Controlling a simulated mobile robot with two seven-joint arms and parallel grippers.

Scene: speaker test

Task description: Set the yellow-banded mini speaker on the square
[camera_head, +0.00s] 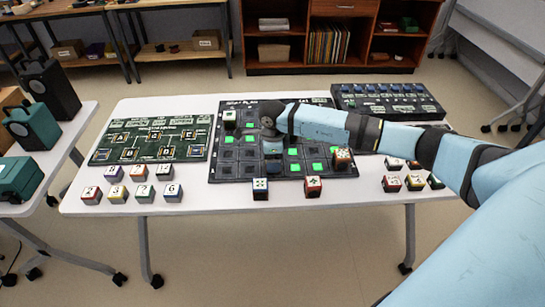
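My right arm reaches in from the right, low over the dark grid board (222,172) in the middle of the white table. My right gripper (271,132) is at its end, above the board's middle; its fingers are too small and dark to tell open or shut. Several board squares glow green, such as the lit square (294,167). A small cube (229,119) stands at the board's upper left and an orange-red cube (342,159) at its right edge. I cannot make out which small cube is the yellow-banded mini speaker. My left gripper is not in view.
A blue-marked cube (260,188) and a red cube (313,187) stand before the board. Several cubes, including one (145,193), stand front left; others, including one (390,183), stand at right. A green board (152,140) lies left and a dark panel (387,102) back right.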

